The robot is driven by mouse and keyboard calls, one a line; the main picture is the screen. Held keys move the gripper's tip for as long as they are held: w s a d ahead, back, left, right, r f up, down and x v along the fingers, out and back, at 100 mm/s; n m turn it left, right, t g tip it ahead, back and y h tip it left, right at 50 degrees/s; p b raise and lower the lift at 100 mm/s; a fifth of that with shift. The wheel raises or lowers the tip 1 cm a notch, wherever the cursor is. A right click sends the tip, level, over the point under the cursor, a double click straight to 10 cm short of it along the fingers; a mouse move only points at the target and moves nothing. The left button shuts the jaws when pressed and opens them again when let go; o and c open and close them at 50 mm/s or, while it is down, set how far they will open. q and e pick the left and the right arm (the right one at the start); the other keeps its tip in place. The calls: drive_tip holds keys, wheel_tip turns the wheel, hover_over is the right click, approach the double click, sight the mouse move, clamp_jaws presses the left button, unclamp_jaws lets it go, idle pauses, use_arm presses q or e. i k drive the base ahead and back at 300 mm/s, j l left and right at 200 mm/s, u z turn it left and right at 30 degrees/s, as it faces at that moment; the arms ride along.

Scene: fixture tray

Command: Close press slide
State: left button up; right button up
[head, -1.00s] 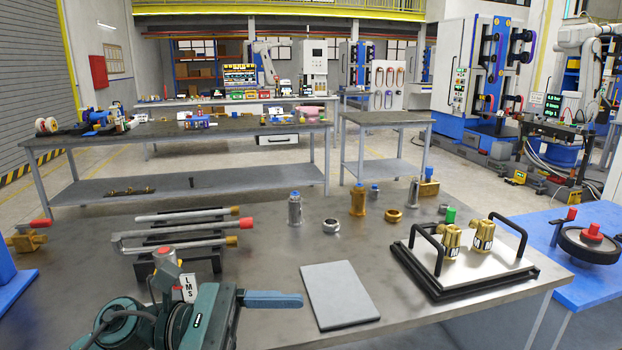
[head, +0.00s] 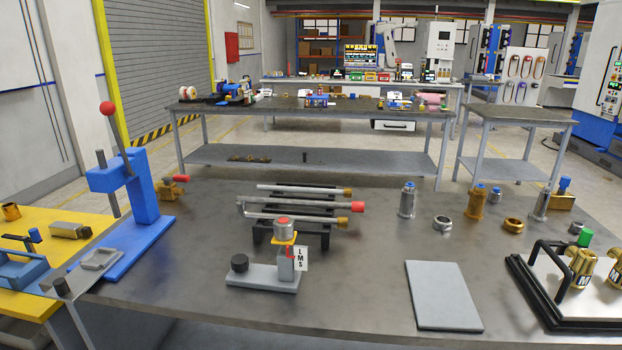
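The blue press (head: 140,190) stands upright at the left of the grey metal table. It has a lever with a red ball (head: 107,108) and a grey vertical ram. A grey slide (head: 82,276) with a shallow square pocket lies at the front left of its blue base, away from under the ram. A dark knob-like part (head: 61,286) is at the slide's near end. Neither of my grippers is in view.
A yellow table (head: 50,222) with small parts adjoins at the left. A grey fixture with a black knob (head: 239,263) and LMS tag stands right of the press. Behind it is a pipe rack (head: 300,225). A grey plate (head: 442,296) lies at the right.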

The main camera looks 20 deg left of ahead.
sight(71, 288)
drive_tip(key=u, duration=2.05)
